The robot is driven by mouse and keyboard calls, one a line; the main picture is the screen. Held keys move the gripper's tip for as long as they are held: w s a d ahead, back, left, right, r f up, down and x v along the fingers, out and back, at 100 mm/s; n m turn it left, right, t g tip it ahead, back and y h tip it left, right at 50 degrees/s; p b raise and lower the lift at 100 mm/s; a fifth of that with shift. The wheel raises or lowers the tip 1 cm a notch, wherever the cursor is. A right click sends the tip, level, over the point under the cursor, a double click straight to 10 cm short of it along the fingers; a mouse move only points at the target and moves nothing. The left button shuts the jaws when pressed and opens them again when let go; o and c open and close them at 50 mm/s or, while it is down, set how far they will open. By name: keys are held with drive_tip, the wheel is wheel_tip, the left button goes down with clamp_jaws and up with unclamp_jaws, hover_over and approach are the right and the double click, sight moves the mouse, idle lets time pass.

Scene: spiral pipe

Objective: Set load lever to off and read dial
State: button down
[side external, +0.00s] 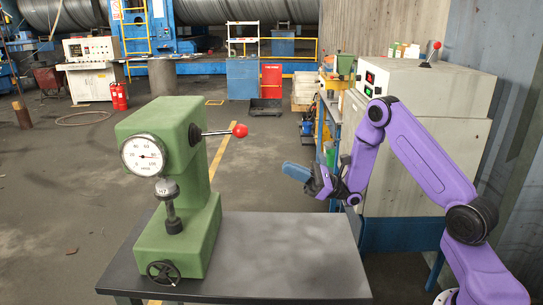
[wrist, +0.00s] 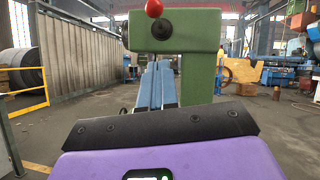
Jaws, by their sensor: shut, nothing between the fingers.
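A green hardness tester (side external: 178,185) stands on the left part of a dark table. Its round white dial (side external: 143,156) faces the front left, with the needle pointing to the right side of the scale. The load lever, with a red ball knob (side external: 240,131), sticks out to the right from the upper body. In the wrist view the red knob (wrist: 154,8) shows at the top, in front of the tester's green head (wrist: 175,30). My gripper (side external: 285,167) is right of the tester, lower than the knob and apart from it. Its blue fingers (wrist: 157,72) are shut and empty.
The dark table top (side external: 290,255) is clear to the right of the tester. A handwheel (side external: 162,272) sits at the tester's front base. A grey control cabinet (side external: 425,85) with another red-knobbed lever stands behind my arm.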

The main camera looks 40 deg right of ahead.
approach(225, 133)
wheel_tip(225, 133, down, 3)
drive_tip(key=shift+w+a+r, duration=0.2)
drive_tip(key=shift+r, duration=0.5)
drive_tip(key=shift+w+a+r, duration=0.15)
drive_tip(key=shift+w+r, duration=0.1)
drive_tip(key=shift+r, duration=0.45)
drive_tip(key=shift+w+a+r, duration=0.2)
drive_tip(key=shift+r, duration=0.5)
drive_tip(key=shift+d+r+m+g+h, duration=0.15)
drive_tip(key=shift+r+g+h, duration=0.45)
drive_tip(key=shift+r, duration=0.45)
drive_tip(key=shift+a+r+m+g+h, duration=0.15)
drive_tip(key=shift+r+g+h, duration=0.25)
drive_tip(key=shift+r+h, duration=0.5)
drive_tip(key=shift+d+r, duration=0.1)
drive_tip(key=shift+r, duration=0.05)
